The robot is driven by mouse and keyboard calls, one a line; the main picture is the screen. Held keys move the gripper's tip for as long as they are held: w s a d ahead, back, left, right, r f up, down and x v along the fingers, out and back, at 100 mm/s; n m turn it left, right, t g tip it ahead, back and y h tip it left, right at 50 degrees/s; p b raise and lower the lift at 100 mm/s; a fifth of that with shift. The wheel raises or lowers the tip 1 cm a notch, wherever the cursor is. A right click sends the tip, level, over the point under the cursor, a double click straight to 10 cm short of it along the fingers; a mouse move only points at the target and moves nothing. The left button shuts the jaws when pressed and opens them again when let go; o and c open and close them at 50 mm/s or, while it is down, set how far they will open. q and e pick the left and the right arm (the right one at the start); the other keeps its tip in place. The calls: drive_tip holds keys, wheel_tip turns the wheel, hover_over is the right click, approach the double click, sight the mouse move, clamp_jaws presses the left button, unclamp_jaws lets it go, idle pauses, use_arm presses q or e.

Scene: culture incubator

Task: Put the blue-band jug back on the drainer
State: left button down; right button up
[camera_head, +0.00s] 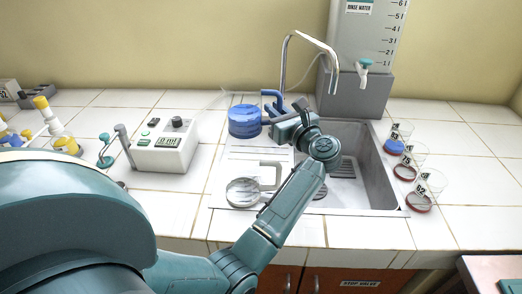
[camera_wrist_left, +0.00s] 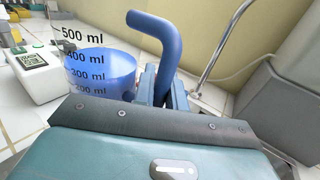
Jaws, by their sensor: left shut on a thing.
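The blue-band jug (camera_head: 244,121) appears as a blue see-through vessel with a thick blue handle, at the back end of the drainer in the head view. In the left wrist view the jug (camera_wrist_left: 98,74) shows ml marks and looks upright. My left gripper (camera_head: 280,118) is shut on its handle (camera_wrist_left: 150,30), to the right of the jug body. The white drainer (camera_head: 226,180) lies left of the sink. I cannot tell whether the jug's base touches it. My right gripper is out of view.
A clear jug (camera_head: 242,192) with a pale handle stands on the drainer's front. The sink (camera_head: 372,165) lies under my left arm, with a curved tap (camera_head: 310,38) behind. A white device (camera_head: 163,148) stands left. Several labelled cups (camera_head: 404,172) line the sink's right side.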

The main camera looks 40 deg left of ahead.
use_arm(q)
drive_tip(key=f, duration=0.6)
drive_tip(key=shift+w+f, duration=0.2)
drive_tip(key=shift+w, duration=0.2)
wheel_tip(320, 180, down, 4)
drive_tip(key=shift+f, duration=0.1)
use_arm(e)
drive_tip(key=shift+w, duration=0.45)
use_arm(q)
drive_tip(key=shift+f, duration=0.2)
drive_tip(key=c, duration=1.4)
unclamp_jaws()
drive_tip(key=shift+c, duration=0.2)
